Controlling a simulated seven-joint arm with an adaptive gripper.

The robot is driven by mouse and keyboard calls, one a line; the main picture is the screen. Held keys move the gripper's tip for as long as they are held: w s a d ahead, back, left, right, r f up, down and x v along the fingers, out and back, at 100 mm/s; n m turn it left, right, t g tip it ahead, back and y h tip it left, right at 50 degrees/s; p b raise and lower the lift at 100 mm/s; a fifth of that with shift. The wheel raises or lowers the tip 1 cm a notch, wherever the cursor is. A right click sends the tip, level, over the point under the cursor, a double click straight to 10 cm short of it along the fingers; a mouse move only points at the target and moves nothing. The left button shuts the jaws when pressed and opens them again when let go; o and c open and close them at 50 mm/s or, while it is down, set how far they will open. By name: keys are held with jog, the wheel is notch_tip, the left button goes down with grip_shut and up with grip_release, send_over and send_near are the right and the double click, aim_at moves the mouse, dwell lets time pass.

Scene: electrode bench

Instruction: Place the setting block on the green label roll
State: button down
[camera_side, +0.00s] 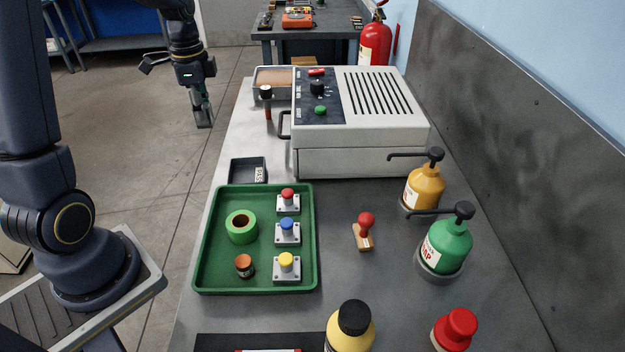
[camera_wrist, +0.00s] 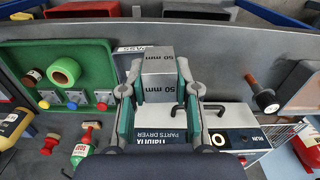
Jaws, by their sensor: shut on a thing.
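The setting block, a grey block marked "50 mm" (camera_wrist: 158,62), is held between the two fingers of my gripper (camera_wrist: 157,78) in the wrist view. In the side view my gripper (camera_side: 199,96) is at the upper left, beyond the bench's left edge, with the block (camera_side: 204,117) hanging from it above the floor. The green label roll (camera_side: 232,233) lies flat, hole up, in the left part of the green tray (camera_side: 207,275). It also shows in the wrist view (camera_wrist: 54,79). My gripper is well away from the roll, and the roll's top is bare.
The tray also holds a small brown jar (camera_side: 244,268) and red, blue and yellow push buttons. The parts dryer (camera_side: 365,150) stands behind the tray, with a small dark bin (camera_side: 240,171) between. A stamp (camera_side: 362,236) and pump bottles (camera_side: 447,248) stand to the right.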

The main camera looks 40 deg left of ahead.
jog(key=s+d+n, duration=0.2)
jog(key=m, duration=0.3)
send_over(241, 221)
notch_tip(241, 221, down, 4)
jog(key=shift+f, duration=2.1)
jog(key=c, duration=1.3)
grip_release()
jog(key=shift+f, duration=0.15)
jog(key=o, duration=0.5)
jog(key=shift+c, duration=0.2)
